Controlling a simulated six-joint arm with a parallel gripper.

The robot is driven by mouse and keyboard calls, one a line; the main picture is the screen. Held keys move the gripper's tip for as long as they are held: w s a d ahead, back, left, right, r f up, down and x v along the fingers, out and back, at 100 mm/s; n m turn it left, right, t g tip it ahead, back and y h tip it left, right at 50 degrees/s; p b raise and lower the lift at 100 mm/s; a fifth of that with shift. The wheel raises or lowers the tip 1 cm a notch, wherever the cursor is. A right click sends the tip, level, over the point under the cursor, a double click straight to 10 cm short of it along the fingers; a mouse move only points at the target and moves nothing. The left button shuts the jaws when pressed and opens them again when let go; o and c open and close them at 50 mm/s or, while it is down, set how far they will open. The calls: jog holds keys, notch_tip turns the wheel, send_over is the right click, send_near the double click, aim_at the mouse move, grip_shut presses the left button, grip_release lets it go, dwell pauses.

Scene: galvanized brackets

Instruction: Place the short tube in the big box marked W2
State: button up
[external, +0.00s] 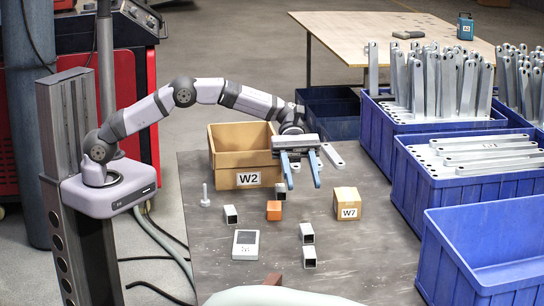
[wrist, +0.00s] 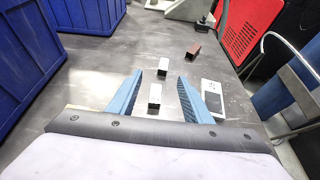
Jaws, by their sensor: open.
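A small box marked W7 (external: 347,205), an orange block (external: 274,210), a bolt (external: 205,196), a white device (external: 246,245) and a reddish-brown piece (external: 272,279) are on the table. Blue crates (external: 408,190) line the right side. The table's front right is clear.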

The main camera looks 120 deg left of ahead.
jog(key=d+r+g+p, duration=0.1)
jog(key=d+r+p, duration=0.35)
jog(key=p, duration=0.45)
jog(key=g+y+p, duration=0.2)
jog(key=y+p, duration=0.1)
jog(key=p, duration=0.4)
send_near(306, 227)
jog(key=shift+w+d+f, duration=0.2)
jog(key=shift+d+f, duration=0.4)
jog(key=shift+d, duration=0.1)
jog(key=shift+w+a+p+x, duration=0.15)
jog(key=shift+p+x, duration=0.3)
jog(key=shift+x, duration=1.4)
jog(key=shift+w+a+p+x, duration=0.1)
jog(key=shift+p+x, duration=0.3)
jog(key=shift+x, duration=1.5)
jog(key=shift+r, duration=0.1)
